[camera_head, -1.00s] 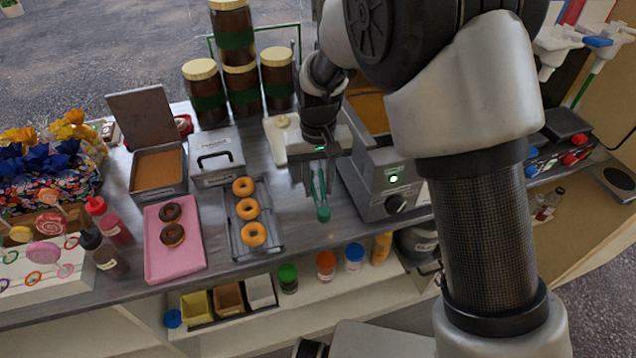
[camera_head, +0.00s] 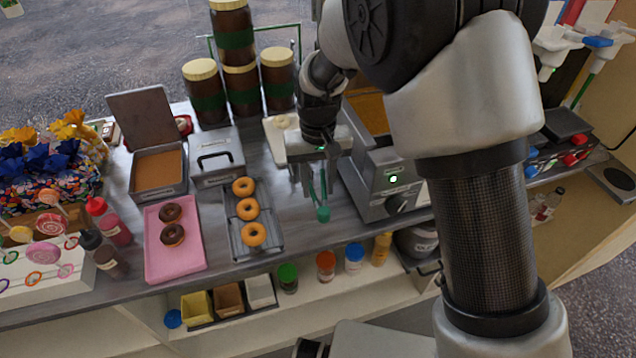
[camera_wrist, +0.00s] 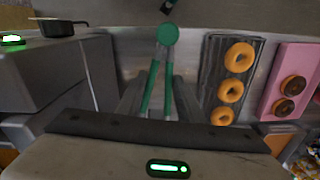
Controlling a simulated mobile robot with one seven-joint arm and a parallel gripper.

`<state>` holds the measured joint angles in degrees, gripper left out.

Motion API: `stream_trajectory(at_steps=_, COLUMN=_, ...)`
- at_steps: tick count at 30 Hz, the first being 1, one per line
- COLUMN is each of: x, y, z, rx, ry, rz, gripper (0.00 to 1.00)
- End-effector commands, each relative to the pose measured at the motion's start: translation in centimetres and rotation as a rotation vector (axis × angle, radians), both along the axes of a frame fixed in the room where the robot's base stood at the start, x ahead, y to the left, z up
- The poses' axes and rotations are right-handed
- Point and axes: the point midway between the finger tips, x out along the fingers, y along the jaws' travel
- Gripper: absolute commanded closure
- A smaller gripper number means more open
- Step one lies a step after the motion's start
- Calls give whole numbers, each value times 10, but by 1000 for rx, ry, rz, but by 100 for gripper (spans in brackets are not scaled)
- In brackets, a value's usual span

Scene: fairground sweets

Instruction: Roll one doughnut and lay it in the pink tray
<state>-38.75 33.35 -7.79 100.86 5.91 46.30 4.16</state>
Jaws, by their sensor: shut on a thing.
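My gripper (camera_head: 313,182) is shut on green tongs (camera_head: 323,212), held pointing down over the counter between the doughnut rack and the fryer. The tongs also show in the wrist view (camera_wrist: 168,36), with their arms between my fingers and nothing visible in their tips. Three plain ring doughnuts (camera_head: 248,209) lie in a row on the grey rack tray (camera_head: 232,247), left of my gripper; they also show in the wrist view (camera_wrist: 230,92). The pink tray (camera_head: 175,263) further left holds two chocolate-coated doughnuts (camera_head: 172,234). An open metal box (camera_head: 158,192) of brown coating stands behind the pink tray.
A lidded metal box (camera_head: 217,172) stands behind the rack. The fryer (camera_head: 378,180) is close on my gripper's right. Tall brown jars (camera_head: 277,80) stand at the back. Sauce bottles (camera_head: 116,229) stand left of the pink tray. Small jars (camera_head: 326,265) line the lower front shelf.

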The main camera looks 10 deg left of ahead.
Motion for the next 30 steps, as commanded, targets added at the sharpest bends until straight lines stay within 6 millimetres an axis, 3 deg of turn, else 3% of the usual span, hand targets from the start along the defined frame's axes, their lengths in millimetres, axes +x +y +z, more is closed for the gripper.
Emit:
stream_trajectory(at_steps=4, x=-18, y=14, z=12, rx=-11, ry=34, rz=-22, gripper=72)
stream_trajectory(at_steps=8, x=-56, y=38, z=33, rx=-39, ry=113, rz=-82, gripper=72)
stream_trajectory(at_steps=15, x=-152, y=84, z=83, rx=-92, ry=316, rz=-226, gripper=72)
stream_trajectory(at_steps=21, x=-217, y=105, z=117, rx=-112, ry=450, rz=-302, gripper=72)
stream_trajectory(at_steps=25, x=-241, y=111, z=130, rx=-119, ry=500, rz=-323, gripper=72)
stream_trajectory(at_steps=30, x=-252, y=114, z=133, rx=-121, ry=523, rz=-333, gripper=72)
